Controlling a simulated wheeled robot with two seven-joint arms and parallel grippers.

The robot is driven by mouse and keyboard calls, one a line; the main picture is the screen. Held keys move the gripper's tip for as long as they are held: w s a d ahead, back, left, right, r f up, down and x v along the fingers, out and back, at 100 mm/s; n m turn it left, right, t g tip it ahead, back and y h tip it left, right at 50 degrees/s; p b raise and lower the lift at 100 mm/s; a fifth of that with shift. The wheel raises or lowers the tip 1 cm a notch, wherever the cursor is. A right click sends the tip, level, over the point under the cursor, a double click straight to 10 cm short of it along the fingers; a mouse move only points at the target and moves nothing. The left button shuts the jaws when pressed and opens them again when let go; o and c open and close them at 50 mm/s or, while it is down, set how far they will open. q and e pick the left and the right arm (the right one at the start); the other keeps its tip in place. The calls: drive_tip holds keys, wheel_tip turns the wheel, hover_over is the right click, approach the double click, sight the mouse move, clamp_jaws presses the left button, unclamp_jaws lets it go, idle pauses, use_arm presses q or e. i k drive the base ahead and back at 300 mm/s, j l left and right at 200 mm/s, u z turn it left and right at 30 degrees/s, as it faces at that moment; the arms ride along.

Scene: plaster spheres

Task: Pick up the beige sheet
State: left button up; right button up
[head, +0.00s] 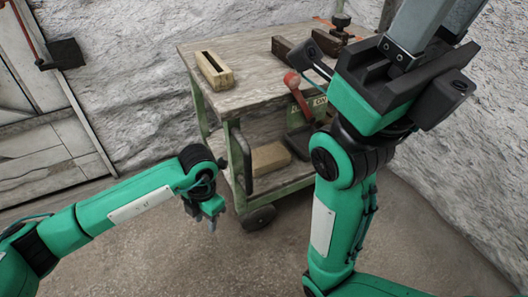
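No thin beige sheet stands out clearly. A beige slotted wooden block (214,70) lies on the left part of the cart's top, with a dark slot along it. A flat beige block (270,157) rests on the cart's lower shelf. My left gripper (208,217) points down in front of the cart's left side, apart from both; its fingers are small and dark, and their gap is unclear. My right gripper (433,28) is raised close to the camera at the upper right, pointing up. Its fingertips are cut off by the top edge, and it hides part of the cart.
The green-framed cart (245,98) stands on wheels on a bare floor (190,262). Its top also holds dark brown blocks (281,47), and a red-knobbed lever (292,80) rises at its front. Rough walls stand behind; a wooden door (35,130) is at left.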

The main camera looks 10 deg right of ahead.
sight(266, 160)
drive_tip(key=i+j+z, duration=0.15)
drive_tip(key=i+j, duration=0.15)
drive_tip(key=i+j+z, duration=0.15)
drive_tip(key=i+j, duration=0.15)
drive_tip(key=j, duration=0.25)
drive_tip(key=i+l+z, duration=0.1)
drive_tip(key=i+z, duration=0.2)
drive_tip(key=i+l+z, duration=0.3)
drive_tip(key=l, duration=0.1)
